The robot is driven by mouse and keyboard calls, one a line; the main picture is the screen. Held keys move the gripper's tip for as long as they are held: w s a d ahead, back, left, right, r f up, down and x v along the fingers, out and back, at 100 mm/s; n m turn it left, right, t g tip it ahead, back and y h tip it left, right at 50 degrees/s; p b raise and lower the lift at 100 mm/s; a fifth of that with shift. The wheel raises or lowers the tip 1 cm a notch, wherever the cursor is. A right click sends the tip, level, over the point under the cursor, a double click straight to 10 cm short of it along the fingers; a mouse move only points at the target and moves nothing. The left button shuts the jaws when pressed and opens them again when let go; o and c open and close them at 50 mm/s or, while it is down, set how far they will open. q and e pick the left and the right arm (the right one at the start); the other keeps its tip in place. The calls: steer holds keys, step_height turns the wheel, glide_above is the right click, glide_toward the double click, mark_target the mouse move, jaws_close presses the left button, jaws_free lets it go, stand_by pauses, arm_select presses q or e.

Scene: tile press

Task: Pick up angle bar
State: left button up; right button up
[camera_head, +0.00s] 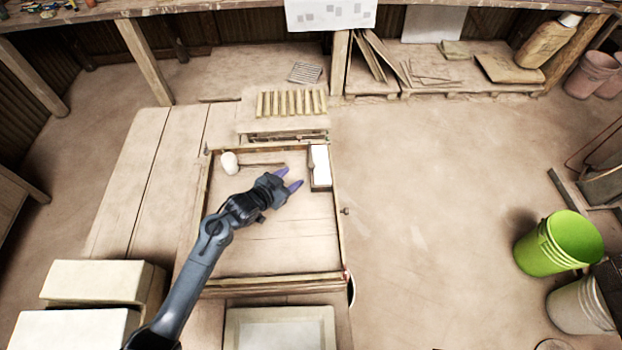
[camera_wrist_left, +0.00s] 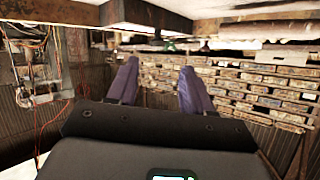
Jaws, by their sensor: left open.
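My left gripper (camera_head: 292,178) is open and empty, with its purple fingers over the far right part of the framed wooden work surface (camera_head: 270,255). Its fingers also show apart in the left wrist view (camera_wrist_left: 157,88), with nothing between them. I cannot tell for sure which piece is the angle bar. A long narrow bar-like strip (camera_head: 275,283) runs along the near edge of the frame, well below the gripper in the picture. My right gripper is not in view.
A mallet (camera_head: 229,162) with a pale head lies left of the gripper. A white block in a dark holder (camera_head: 320,168) stands close right of the fingers. Several yellowish bars (camera_head: 290,103) lie behind. A green bucket (camera_head: 556,242) stands far right; the floor between is clear.

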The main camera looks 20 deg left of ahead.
mark_target(311, 165)
arm_select(q)
steer(key=x, duration=0.4)
steer(key=b+x, duration=0.1)
steer(key=shift+w+r, duration=0.1)
steer(key=shift+w, duration=0.4)
steer(key=shift+d+b+x, duration=0.2)
steer(key=shift+x, duration=1)
steer(key=shift+d+b+x, duration=0.15)
steer(key=shift+b+x, duration=0.05)
steer(key=shift+x, duration=0.95)
steer(key=shift+w, duration=0.2)
steer(key=shift+c, duration=0.5)
jaws_close()
